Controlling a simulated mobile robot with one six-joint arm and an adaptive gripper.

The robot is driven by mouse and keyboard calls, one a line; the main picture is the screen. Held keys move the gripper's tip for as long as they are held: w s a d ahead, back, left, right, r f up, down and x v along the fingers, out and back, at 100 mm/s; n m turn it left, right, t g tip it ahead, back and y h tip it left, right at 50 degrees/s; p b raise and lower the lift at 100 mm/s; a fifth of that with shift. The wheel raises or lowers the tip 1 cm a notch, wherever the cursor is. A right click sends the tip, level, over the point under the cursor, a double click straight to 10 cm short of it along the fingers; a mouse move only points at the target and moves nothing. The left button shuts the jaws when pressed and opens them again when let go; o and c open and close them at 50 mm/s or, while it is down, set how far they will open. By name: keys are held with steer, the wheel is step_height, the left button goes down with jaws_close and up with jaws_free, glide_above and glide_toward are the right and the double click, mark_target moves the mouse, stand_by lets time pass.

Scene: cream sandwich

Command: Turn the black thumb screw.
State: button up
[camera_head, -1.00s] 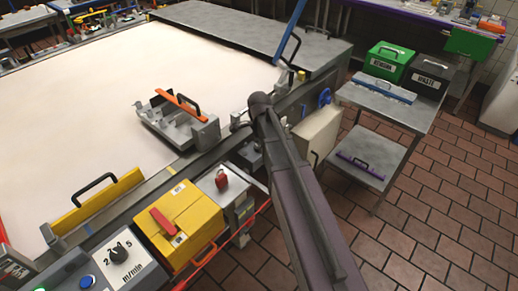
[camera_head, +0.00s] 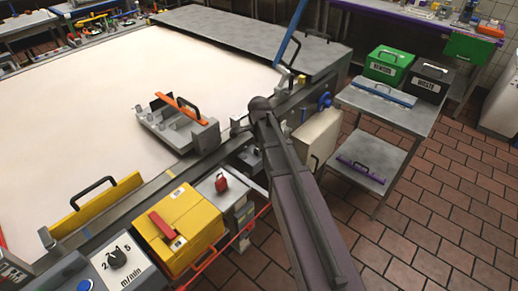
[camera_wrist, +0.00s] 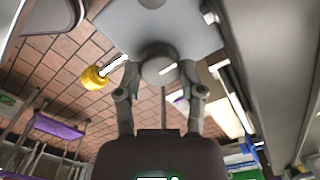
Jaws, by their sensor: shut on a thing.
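The thumb screw (camera_wrist: 158,66) appears as a dark grey, round knob under a pale grey plate in the wrist view. My gripper (camera_wrist: 161,74) has one finger on each side of it and is shut on it. The lower part of the knob and the finger contacts are hard to make out. In the head view my arm reaches to the edge of the machine, and its dark links hide the gripper and the screw.
A yellow knob (camera_wrist: 93,78) on a pale rod stands left of my gripper. The machine's pale plate (camera_wrist: 205,35) is close overhead. In the head view, an orange-handled metal fixture (camera_head: 178,125) and a grey two-shelf cart (camera_head: 395,110) flank my arm. Tiled floor lies open at right.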

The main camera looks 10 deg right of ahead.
steer(key=shift+n, duration=0.5)
steer(key=n, duration=0.3)
steer(key=shift+n, duration=0.3)
steer(key=n, duration=0.3)
steer(key=shift+n, duration=0.3)
steer(key=n, duration=0.3)
steer(key=shift+n, duration=0.3)
steer(key=n, duration=0.3)
steer(key=shift+n, duration=0.3)
steer(key=n, duration=0.7)
steer(key=shift+a, duration=0.1)
steer(key=n, duration=0.3)
steer(key=shift+n, duration=0.4)
steer(key=n, duration=0.4)
